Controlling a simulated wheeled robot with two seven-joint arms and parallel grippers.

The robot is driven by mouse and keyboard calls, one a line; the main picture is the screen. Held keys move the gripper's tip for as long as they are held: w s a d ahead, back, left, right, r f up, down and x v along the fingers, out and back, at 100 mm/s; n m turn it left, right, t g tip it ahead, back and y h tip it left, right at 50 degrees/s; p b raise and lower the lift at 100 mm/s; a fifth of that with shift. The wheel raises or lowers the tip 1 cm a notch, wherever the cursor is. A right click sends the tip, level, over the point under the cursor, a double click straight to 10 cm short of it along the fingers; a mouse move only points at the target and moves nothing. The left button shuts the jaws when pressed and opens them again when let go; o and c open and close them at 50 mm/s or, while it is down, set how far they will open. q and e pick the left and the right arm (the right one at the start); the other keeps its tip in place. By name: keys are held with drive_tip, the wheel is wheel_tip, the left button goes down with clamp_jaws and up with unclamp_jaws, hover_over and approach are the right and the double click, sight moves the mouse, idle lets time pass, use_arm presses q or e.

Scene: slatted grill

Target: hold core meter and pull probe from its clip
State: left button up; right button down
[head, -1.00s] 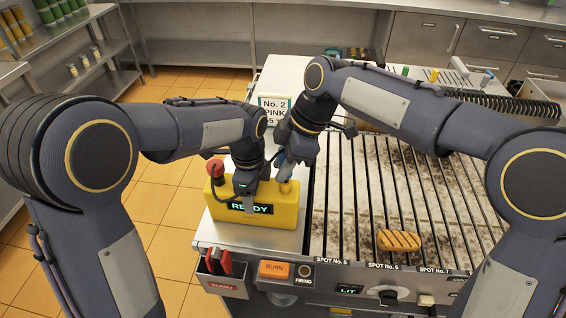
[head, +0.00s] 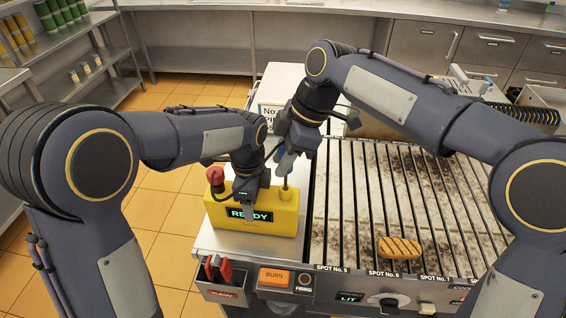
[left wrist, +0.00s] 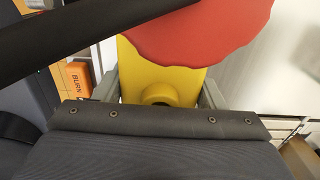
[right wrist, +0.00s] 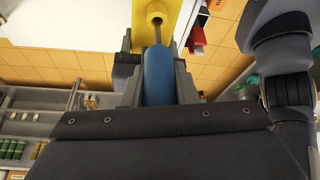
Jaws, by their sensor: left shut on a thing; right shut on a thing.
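The yellow core meter (head: 283,220) stands upright on the steel counter left of the grill, its display reading READY. A red knob (head: 214,175) sits on its left end. My left gripper (head: 250,205) is shut across the meter's body; the left wrist view shows the fingers (left wrist: 158,92) on either side of the yellow case. My right gripper (head: 288,160) is shut on the probe's blue handle (right wrist: 157,75), above the meter's right end. The probe's thin metal shaft (right wrist: 157,34) runs from the handle into the yellow round clip (right wrist: 156,14); its tip is hidden.
The slatted grill (head: 345,235) lies to the right, with one grilled patty (head: 399,248) near its front. A white sign (head: 268,112) stands behind the meter, partly covered by my arms. An orange BURN button (head: 274,277) and a holder with red-handled items (head: 220,270) are at the front edge.

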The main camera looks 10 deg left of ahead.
sight(283, 144)
drive_tip(key=shift+r, duration=1.85)
use_arm(q)
drive_tip(key=o, duration=1.2)
drive_tip(key=shift+c, duration=0.2)
